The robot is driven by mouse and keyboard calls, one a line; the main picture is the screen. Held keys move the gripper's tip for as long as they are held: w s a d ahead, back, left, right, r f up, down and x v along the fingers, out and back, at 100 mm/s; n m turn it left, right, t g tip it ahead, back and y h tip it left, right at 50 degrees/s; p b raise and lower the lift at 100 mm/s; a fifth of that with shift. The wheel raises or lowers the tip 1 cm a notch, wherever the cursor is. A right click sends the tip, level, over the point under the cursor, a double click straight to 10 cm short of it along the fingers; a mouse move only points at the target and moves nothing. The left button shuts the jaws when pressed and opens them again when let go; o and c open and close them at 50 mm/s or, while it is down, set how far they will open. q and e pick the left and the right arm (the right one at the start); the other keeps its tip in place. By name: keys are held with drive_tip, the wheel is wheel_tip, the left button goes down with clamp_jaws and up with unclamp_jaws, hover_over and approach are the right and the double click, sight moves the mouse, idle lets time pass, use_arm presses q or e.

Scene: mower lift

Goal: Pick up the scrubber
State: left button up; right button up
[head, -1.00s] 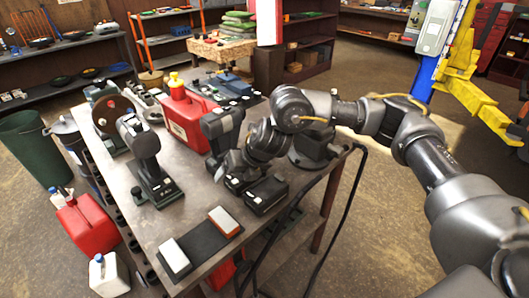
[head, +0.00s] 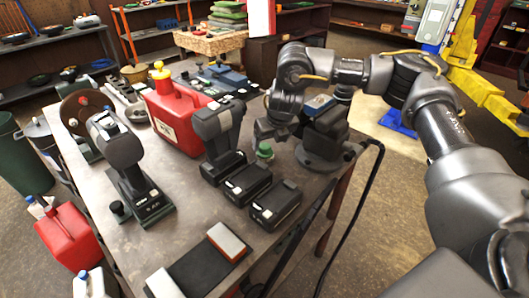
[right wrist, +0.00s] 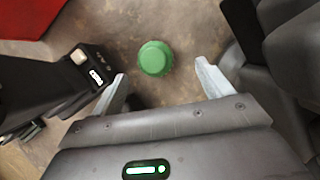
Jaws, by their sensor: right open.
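A small green round-topped thing (head: 264,151), which looks like the scrubber, stands on the workbench (head: 105,235) between the battery packs and the dark vise-like base. In the right wrist view the green top (right wrist: 154,58) lies ahead of my fingers, a little left of the midpoint between them. My right gripper (head: 270,133) is just above and beside it in the head view. Its two pale fingers (right wrist: 160,88) are spread apart with nothing between them. The lower part of the green thing is hidden from above. My left gripper is not in view.
A cordless drill (head: 218,135) and black battery packs (head: 273,203) stand close left of and in front of the green thing. The red fuel can (head: 178,118) is behind the drill. A dark vise-like base (head: 322,148) is close on the right.

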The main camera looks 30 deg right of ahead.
sight(266, 146)
drive_tip(key=shift+w+a+f, duration=0.1)
drive_tip(key=shift+a+f, duration=0.05)
drive_tip(key=shift+f, duration=0.15)
drive_tip(key=p+x, duration=0.1)
drive_tip(key=x, duration=0.3)
drive_tip(key=shift+w+a+f+p, duration=0.15)
drive_tip(key=shift+w+a+p, duration=0.05)
drive_tip(key=shift+w+p, duration=0.2)
drive_tip(key=shift+f, duration=0.25)
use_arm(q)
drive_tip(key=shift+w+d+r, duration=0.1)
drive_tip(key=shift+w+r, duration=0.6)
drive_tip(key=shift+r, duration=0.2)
use_arm(e)
drive_tip(key=shift+c, duration=0.5)
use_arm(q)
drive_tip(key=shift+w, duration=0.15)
use_arm(e)
drive_tip(key=c, duration=1)
